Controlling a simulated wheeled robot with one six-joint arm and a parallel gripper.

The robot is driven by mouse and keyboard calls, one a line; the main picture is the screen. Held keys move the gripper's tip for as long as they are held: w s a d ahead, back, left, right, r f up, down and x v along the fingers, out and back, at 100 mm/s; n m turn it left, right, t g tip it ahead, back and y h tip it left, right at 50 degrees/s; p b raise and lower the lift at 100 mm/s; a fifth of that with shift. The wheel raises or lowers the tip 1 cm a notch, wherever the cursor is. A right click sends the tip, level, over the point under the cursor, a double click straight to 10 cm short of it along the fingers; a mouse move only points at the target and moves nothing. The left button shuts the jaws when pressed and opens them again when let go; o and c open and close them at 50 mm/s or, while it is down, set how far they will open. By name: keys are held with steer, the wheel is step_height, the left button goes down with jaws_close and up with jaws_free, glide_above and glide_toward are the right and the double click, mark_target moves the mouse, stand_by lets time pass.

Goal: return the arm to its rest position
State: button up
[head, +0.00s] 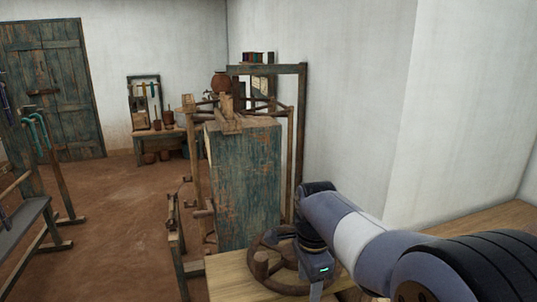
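My arm (350,235) reaches in from the lower right corner, grey and white with dark joints. It bends downward at its far end, over a wooden tabletop. My gripper (316,291) points down at the bottom of the picture, below a grey housing with a small green light. Only a narrow grey part of it shows, and its fingertips cannot be made out. I cannot tell whether it is open or shut, or whether it touches anything.
A round wooden wheel with a knob (261,265) lies beside and behind my gripper on the tabletop (232,278). A tall worn blue-green wooden block (245,185) stands just beyond. A white wall (345,110) is close on the right. Open earth floor (115,220) lies left.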

steer(key=d+n, duration=0.1)
steer(key=w+d+n+b, duration=0.1)
steer(key=d+n, duration=0.1)
steer(key=w+d+n, duration=0.1)
steer(key=n, duration=0.1)
steer(key=w+d+n+b, duration=0.1)
steer(key=d+n, duration=0.1)
steer(key=shift+w+d, duration=0.2)
steer(key=shift+w+r+n, duration=0.1)
steer(key=shift+r+n, duration=0.15)
steer(key=shift+n, duration=0.05)
steer(key=shift+r, duration=0.8)
